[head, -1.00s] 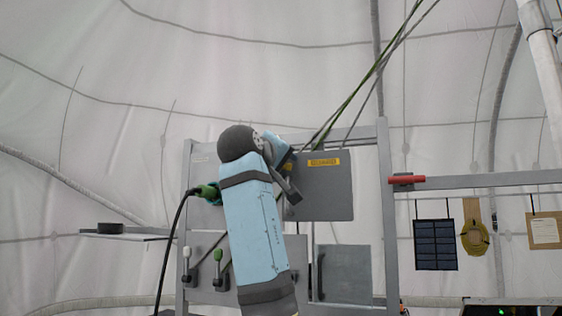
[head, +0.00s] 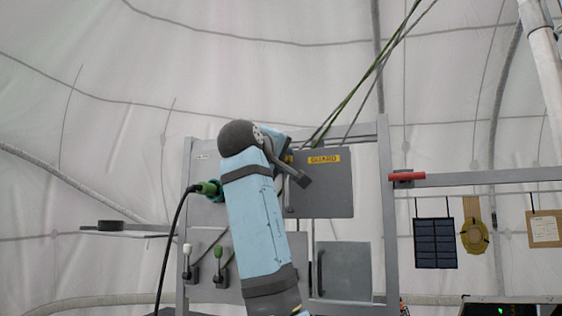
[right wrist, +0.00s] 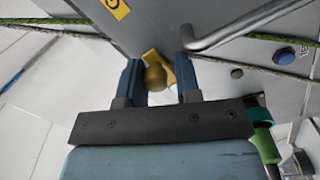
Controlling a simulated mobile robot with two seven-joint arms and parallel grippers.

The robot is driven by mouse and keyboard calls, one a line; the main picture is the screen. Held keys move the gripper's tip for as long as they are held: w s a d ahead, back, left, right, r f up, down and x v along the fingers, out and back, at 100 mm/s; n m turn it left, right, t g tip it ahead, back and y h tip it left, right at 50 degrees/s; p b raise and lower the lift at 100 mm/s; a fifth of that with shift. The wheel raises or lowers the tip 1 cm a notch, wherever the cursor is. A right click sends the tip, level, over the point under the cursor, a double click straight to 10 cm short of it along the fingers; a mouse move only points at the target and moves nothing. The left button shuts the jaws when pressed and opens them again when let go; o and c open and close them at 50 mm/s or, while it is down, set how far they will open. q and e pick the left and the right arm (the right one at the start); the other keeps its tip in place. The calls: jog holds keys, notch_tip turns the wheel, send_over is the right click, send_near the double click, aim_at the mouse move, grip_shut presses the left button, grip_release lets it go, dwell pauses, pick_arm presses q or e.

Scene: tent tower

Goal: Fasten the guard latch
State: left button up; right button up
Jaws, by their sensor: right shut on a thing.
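The grey guard panel (head: 325,190), with a yellow GUARD label (head: 323,159), sits flat in the upper part of the metal frame. My right gripper (right wrist: 158,82) is at the panel's left side, mostly hidden behind my own wrist in the head view. In the right wrist view its two blue fingers are either side of a round brass knob (right wrist: 155,78), and it is shut on it. A yellow piece (right wrist: 167,62) lies just behind the knob. I cannot tell the latch's exact position. My left gripper is out of view.
A bent grey handle (right wrist: 225,30) passes close to the right finger. Green ropes (right wrist: 260,65) cross near the panel. Below are two levers (head: 218,268) and a grey door (head: 343,270). A red handle (head: 407,176) projects at the frame's right. A green plug (head: 206,188) with black cable is left.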

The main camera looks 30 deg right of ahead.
jog(key=shift+s+r, duration=0.2)
jog(key=shift+r, duration=0.25)
jog(key=o, duration=0.8)
jog(key=shift+d, duration=0.1)
jog(key=shift+c, duration=0.2)
jog(key=shift+w+f, duration=0.1)
jog(key=shift+f, duration=0.1)
jog(key=shift+a, duration=0.2)
jog(key=b+v, duration=0.4)
jog(key=v, duration=0.9)
jog(key=shift+s+a+b, duration=0.25)
jog(key=shift+b, duration=0.15)
